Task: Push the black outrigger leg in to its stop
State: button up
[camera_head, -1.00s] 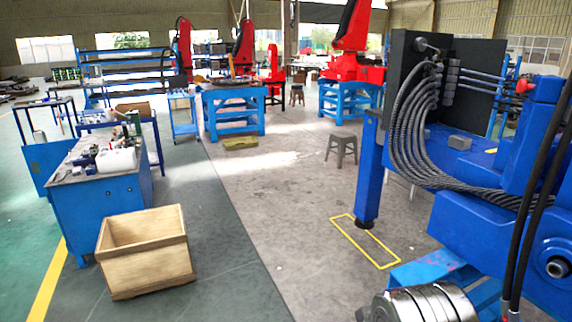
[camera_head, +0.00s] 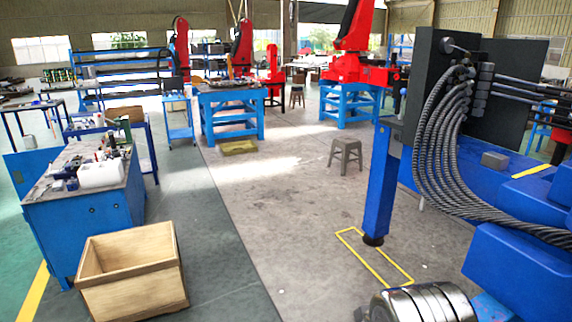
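An upright blue leg (camera_head: 380,190) with a dark round foot (camera_head: 373,240) stands at the right of the middle, at the side of the blue crane body (camera_head: 470,193). No wholly black leg shows. A black panel box (camera_head: 420,75) with several grey hoses (camera_head: 440,140) is above and right of the leg. A silver ringed cylinder at the bottom edge looks like part of my own body. My gripper is not in view.
A wooden crate (camera_head: 132,278) stands at the lower left, in front of a blue workbench (camera_head: 90,225). A grey stool (camera_head: 345,152) stands behind and left of the leg. The grey floor (camera_head: 270,210) between crate and leg is clear. Blue tables with red machines are farther back.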

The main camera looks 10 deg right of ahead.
aim_at(399, 80)
jog(key=i, duration=5.35)
